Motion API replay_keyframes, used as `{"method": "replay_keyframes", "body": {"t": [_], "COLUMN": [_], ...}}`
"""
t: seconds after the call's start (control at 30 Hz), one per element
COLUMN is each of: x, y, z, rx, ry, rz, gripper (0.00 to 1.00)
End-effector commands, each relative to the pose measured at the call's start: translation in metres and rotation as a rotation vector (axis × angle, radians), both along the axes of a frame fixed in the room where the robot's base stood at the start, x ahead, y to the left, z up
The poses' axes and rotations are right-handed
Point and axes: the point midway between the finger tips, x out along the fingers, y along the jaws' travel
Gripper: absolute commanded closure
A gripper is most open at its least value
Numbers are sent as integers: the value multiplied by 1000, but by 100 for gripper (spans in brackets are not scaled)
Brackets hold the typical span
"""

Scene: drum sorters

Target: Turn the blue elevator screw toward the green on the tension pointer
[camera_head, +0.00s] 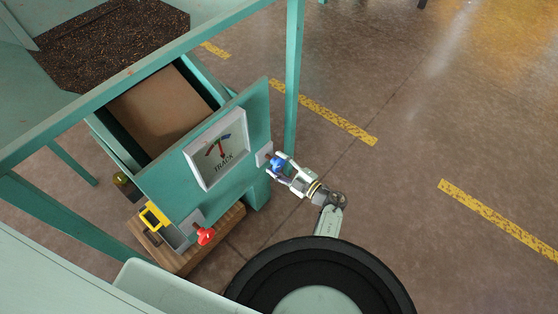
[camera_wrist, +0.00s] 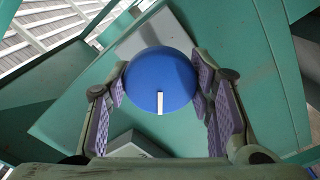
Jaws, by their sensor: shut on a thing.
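The blue elevator screw (camera_head: 276,163) sticks out from the right end of the green machine panel. In the wrist view its round blue knob (camera_wrist: 160,82) sits between the two purple-padded fingers, with a white mark at its lower middle. My gripper (camera_head: 281,166) is shut on this knob, a finger on each side. The tension pointer gauge (camera_head: 217,148) is a white dial on the panel marked "TRACK", with a coloured arc and a red needle that points up and a little left. The exact colour under the needle tip is too small to tell.
A red knob (camera_head: 206,236) and a yellow bracket (camera_head: 155,216) sit lower left on the machine. A green post (camera_head: 293,80) rises close behind the blue knob. Dark granular material (camera_head: 110,45) lies in a tray at upper left. The floor at right is clear.

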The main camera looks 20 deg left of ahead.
Motion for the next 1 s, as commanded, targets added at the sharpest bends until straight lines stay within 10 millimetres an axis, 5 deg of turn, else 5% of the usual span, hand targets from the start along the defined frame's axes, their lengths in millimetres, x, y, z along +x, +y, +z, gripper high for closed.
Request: {"method": "replay_keyframes", "body": {"t": [1.0], "x": [0], "y": [0], "z": [0], "rx": [281], "ry": [777], "rz": [0], "gripper": [80]}}
